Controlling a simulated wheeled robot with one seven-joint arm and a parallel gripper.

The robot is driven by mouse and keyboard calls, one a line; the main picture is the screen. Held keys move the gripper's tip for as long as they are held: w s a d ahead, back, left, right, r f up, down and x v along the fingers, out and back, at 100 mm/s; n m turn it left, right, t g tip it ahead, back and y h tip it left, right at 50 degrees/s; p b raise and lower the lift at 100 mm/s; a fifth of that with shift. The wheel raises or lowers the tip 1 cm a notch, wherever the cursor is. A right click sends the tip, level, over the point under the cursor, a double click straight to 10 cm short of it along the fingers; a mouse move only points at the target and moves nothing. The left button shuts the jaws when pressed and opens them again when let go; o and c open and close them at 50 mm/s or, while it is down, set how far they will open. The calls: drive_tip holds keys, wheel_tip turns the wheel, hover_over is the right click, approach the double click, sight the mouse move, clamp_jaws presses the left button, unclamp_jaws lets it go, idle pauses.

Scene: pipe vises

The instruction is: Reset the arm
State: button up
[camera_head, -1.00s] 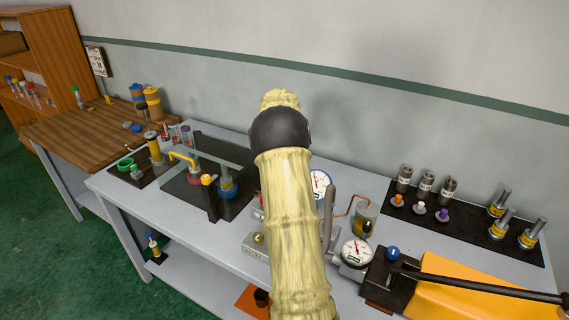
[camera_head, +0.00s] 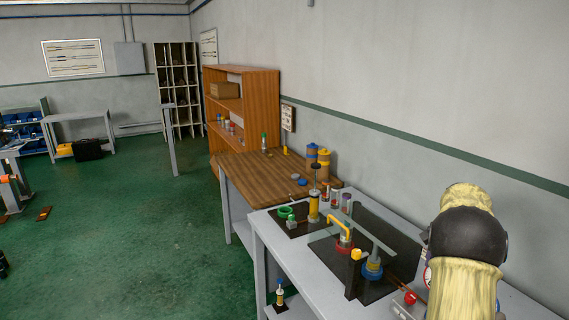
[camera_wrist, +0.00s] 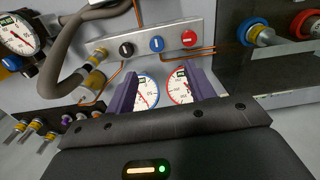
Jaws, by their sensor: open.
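My gripper (camera_wrist: 161,70) shows in the wrist view with its two purple fingers apart and nothing between them. Beyond the fingers are two round dial gauges, one with a blue rim (camera_wrist: 147,92) and one with a red rim (camera_wrist: 180,90). A grey metal block (camera_wrist: 170,42) with black, blue and red knobs lies just past the fingertips. I cannot tell whether the fingers touch anything. In the head view only my pale, covered arm shows at the lower right; the gripper is hidden there.
The grey workbench (camera_head: 275,245) holds a dark mat with a yellow bent pipe (camera_head: 339,224) and a blue-based fitting (camera_head: 373,268). A wooden bench (camera_head: 245,172) and an orange-brown shelf (camera_head: 262,105) stand behind. Green floor (camera_head: 130,220) is open at left.

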drive_tip(key=s+a+f+n+t, duration=0.1)
drive_tip(key=s+a+n, duration=0.25)
drive_tip(key=a, duration=0.65)
drive_tip(key=s+a+n, duration=0.3)
drive_tip(key=s+a, duration=0.1)
drive_tip(key=a, duration=0.6)
drive_tip(key=s+a+f+n+t, duration=0.1)
drive_tip(key=s+a+f+n, duration=0.2)
drive_tip(key=s+a+n, duration=0.3)
drive_tip(key=s+a, duration=0.5)
drive_tip(key=s, duration=0.2)
drive_tip(key=shift+a, duration=0.3)
drive_tip(key=shift+w+f+n, duration=0.1)
drive_tip(key=shift+n, duration=0.15)
drive_tip(key=c, duration=0.3)
drive_tip(key=shift+c, duration=0.4)
